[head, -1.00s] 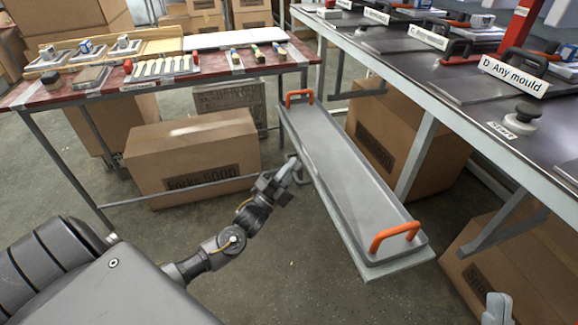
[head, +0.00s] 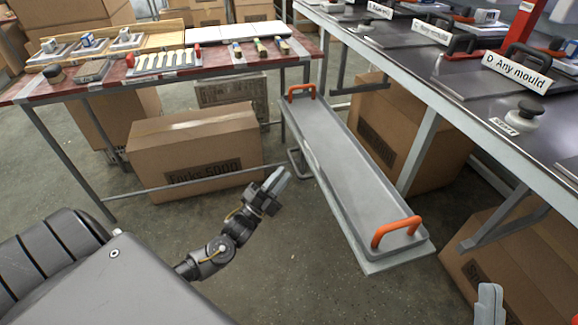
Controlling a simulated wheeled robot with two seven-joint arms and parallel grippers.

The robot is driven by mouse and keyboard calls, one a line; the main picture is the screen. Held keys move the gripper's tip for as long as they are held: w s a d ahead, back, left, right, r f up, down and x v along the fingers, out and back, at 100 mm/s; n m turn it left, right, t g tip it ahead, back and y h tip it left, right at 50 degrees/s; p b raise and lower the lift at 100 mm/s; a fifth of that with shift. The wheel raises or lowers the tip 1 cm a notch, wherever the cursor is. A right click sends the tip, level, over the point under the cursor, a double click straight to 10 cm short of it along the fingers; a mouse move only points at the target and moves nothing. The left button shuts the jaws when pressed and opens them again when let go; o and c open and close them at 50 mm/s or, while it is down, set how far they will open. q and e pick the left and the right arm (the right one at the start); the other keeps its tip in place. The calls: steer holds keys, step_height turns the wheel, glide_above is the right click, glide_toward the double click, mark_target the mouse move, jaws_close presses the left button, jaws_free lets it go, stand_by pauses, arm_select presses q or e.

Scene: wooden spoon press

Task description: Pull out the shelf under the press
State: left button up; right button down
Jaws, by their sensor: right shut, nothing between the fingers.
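The shelf (head: 350,180) is a long grey tray on a light plate, sticking out from under the press table at the right. An orange handle (head: 397,232) stands at its near end and another orange handle (head: 301,91) at its far end. A thin grey bar handle (head: 296,164) shows on its left side. My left gripper (head: 279,178) is left of the shelf, close to the bar handle but apart from it; whether its fingers are parted is unclear. My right gripper (head: 489,292) shows only as a light grey tip at the bottom right, shut and empty, away from the shelf.
The press table (head: 440,75) with moulds runs along the right, with boxes (head: 375,130) below. A red-topped table (head: 110,85) with tools is at the back left, and a large carton (head: 195,150) under it.

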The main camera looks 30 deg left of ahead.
arm_select(q)
steer(key=v, duration=0.5)
steer(key=shift+s+f, duration=0.1)
steer(key=shift+s, duration=0.1)
arm_select(e)
steer(key=shift+a+f+g, duration=0.15)
steer(key=shift+f+g, duration=0.1)
steer(key=shift+g, duration=0.15)
steer(key=shift+w, duration=0.1)
